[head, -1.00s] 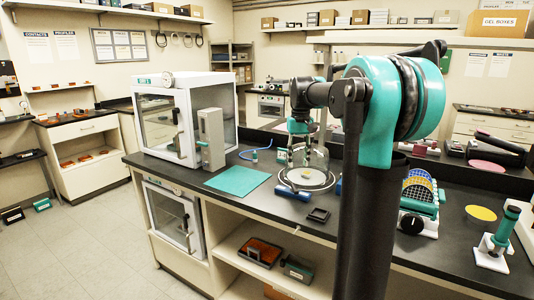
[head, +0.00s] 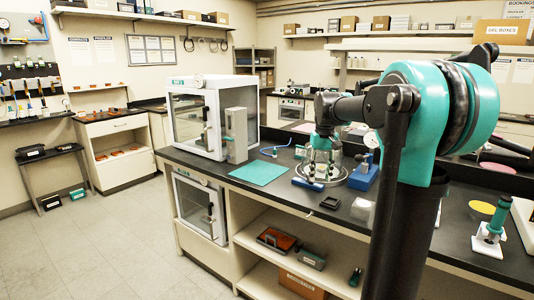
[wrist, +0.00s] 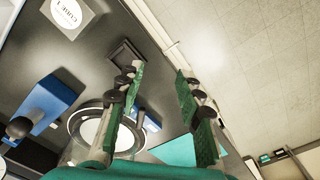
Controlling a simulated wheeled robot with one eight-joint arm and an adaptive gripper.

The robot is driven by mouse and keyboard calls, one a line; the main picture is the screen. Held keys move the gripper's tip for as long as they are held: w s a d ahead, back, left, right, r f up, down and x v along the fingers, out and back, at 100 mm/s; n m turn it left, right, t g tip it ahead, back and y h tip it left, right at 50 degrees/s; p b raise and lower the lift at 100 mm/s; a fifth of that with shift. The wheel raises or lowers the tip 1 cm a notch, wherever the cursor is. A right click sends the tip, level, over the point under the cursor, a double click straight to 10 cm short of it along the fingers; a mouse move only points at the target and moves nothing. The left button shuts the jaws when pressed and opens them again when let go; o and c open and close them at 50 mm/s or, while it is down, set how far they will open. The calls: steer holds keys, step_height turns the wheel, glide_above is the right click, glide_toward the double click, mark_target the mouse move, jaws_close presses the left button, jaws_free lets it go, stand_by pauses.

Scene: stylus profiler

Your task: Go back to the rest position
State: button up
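My gripper (head: 321,152) hangs over the dark bench in the head view, in front of or above a round silver-rimmed plate (head: 349,184). In the wrist view its two green fingers (wrist: 160,78) stand well apart with nothing between them. The round plate with its pale centre (wrist: 90,130) lies partly behind the left finger. A blue block with a black knob (wrist: 45,105) is left of the fingers. I cannot tell the exact gap between the gripper and the plate.
A white glass-fronted cabinet (head: 200,115) and grey box (head: 236,135) stand left on the bench. A teal mat (head: 258,172) lies in front. A small black tray (head: 330,203) and white block (head: 362,211) sit near the front edge. The floor (head: 110,240) is clear at left.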

steer(key=s+f+t, duration=0.3)
steer(key=s+f, duration=2)
steer(key=s, duration=0.2)
steer(key=shift+s+f+m+t, duration=0.25)
steer(key=shift+f+m+t, duration=0.05)
steer(key=shift+m+t, duration=0.1)
